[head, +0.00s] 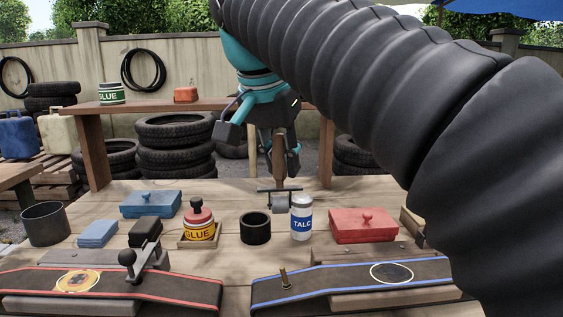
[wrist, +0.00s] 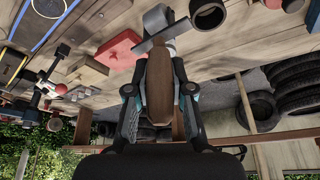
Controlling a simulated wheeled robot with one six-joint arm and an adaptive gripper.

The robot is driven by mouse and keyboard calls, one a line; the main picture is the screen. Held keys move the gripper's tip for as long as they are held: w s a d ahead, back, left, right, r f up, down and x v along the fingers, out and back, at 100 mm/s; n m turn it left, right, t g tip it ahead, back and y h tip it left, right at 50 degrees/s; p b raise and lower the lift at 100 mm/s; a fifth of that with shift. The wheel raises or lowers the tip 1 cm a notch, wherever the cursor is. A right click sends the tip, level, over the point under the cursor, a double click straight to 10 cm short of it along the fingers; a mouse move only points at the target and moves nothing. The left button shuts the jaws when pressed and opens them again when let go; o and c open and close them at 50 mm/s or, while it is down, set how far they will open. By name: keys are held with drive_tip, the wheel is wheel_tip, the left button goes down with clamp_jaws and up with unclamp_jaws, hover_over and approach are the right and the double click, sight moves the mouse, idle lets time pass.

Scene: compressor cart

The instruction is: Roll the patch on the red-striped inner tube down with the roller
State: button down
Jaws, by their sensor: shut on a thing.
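The red-striped inner tube (head: 190,285) lies at the front left of the bench. Its orange-yellow patch (head: 77,282) is on the left part, and a black clamp with a ball knob (head: 140,258) sits across the tube to the right of the patch. My gripper (head: 280,150) is shut on the brown handle of the roller (head: 279,203). The roller hangs head down over the back middle of the bench, behind the talc bottle, well away from the patch. In the wrist view the handle (wrist: 159,85) stands between both fingers, with the grey roller head beyond it.
The blue-striped tube (head: 320,288) lies at the front right. Between are a glue pot (head: 199,230), a black ring (head: 255,229) and a talc bottle (head: 301,222). A blue box (head: 151,204), a red box (head: 363,226) and a dark cup (head: 45,224) stand around.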

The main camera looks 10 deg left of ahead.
drive_tip(key=s+a+n+g+y+p, duration=0.1)
drive_tip(key=s+a+n+y, duration=0.1)
drive_tip(key=s+a+n, duration=0.55)
drive_tip(key=s+a+f+n+g+y+p, duration=0.15)
drive_tip(key=a+n, duration=0.25)
drive_tip(key=a, duration=0.6)
drive_tip(key=s+a+n+y, duration=0.2)
drive_tip(key=s+a+n, duration=0.35)
drive_tip(key=a, duration=0.25)
drive_tip(key=shift+a+f+b, duration=0.1)
drive_tip(key=shift+f+b, duration=1.45)
drive_tip(key=shift+f, duration=0.8)
drive_tip(key=shift+f, duration=0.3)
drive_tip(key=shift+a, duration=0.1)
